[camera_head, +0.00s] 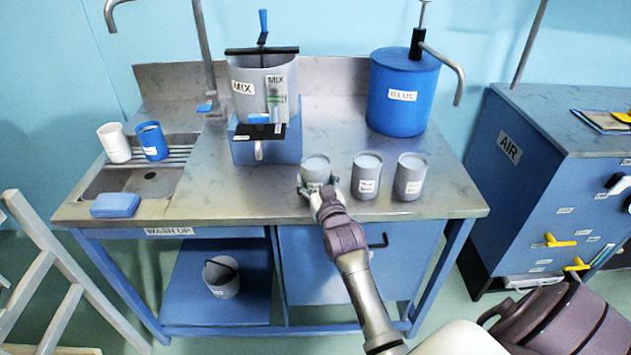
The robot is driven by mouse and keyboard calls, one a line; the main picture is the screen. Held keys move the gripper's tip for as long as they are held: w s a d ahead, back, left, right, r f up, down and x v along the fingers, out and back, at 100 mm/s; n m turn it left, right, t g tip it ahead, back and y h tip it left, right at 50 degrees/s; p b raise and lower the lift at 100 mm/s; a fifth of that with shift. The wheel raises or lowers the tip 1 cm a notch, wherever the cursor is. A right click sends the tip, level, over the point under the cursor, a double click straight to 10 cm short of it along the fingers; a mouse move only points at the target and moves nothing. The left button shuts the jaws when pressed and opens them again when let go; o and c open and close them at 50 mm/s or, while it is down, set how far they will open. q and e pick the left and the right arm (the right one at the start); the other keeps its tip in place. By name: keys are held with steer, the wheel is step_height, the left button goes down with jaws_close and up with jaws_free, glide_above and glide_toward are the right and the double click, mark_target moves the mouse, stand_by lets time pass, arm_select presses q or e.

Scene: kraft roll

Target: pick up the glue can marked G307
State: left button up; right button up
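Three grey cans with pale tops stand in a row near the front edge of the steel bench: a left can (316,168), a middle can (366,172) and a right can (409,173). Their small white labels are too small to read, so I cannot tell which is G307. My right arm comes in from the lower right. My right gripper (318,186) is at the front of the left can, with fingertips at both its sides. I cannot tell whether they press on it. The gripper partly hides the can's lower front and label. My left gripper is not in view.
On the bench (225,190) stand a blue GLUE drum (401,95) with a pump and a grey MIX vessel (268,88). A sink with two cups (152,141) and a blue sponge (115,204) is at left. A blue AIR cabinet (530,170) is at right.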

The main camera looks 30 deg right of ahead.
steer(key=shift+r, duration=0.1)
steer(key=c, duration=0.5)
steer(key=shift+o, duration=0.2)
steer(key=shift+r, duration=0.1)
step_height(320, 180, up, 10)
stand_by(0.8)
